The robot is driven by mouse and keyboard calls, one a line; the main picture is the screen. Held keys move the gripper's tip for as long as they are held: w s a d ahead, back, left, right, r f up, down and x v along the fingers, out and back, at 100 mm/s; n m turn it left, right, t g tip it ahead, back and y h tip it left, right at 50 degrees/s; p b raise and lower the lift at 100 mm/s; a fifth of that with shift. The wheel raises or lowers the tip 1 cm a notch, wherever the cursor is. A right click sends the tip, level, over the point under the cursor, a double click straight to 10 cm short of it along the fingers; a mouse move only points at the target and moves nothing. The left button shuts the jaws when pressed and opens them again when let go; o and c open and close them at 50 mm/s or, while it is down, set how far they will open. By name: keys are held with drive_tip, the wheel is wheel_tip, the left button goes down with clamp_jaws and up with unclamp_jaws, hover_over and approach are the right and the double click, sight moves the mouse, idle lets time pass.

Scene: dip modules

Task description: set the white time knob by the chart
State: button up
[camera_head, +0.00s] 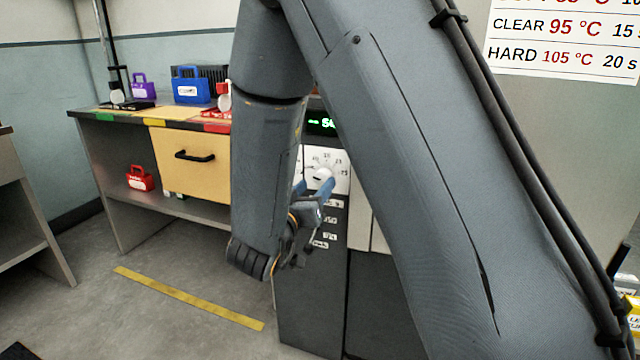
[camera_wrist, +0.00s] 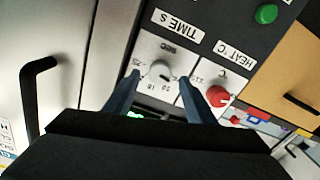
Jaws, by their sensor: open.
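The white time knob (camera_wrist: 160,71) sits on a white dial plate under an upside-down "TIME S" label in the wrist view. In the head view the knob (camera_head: 322,174) shows on the grey machine's front. My gripper (camera_wrist: 159,78) is open, its two blue fingers on either side of the knob; I cannot tell whether they touch it. It also shows in the head view (camera_head: 316,190), partly behind my arm. The knob's exact setting is too small to read. The chart (camera_head: 565,42) at the upper right reads CLEAR 95 °C 15 s and HARD 105 °C 20 s; its upper rows are cut off.
A red heat knob (camera_wrist: 217,96) is close beside the right finger. A green button (camera_wrist: 266,14) lies farther off. A black handle (camera_wrist: 36,88) stands out at left. A green display (camera_head: 321,122) is partly hidden by my arm. A workbench (camera_head: 110,122) with coloured modules stands left.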

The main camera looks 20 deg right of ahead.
sight(321, 180)
drive_tip(key=shift+x, duration=2.2)
drive_tip(key=c, duration=1)
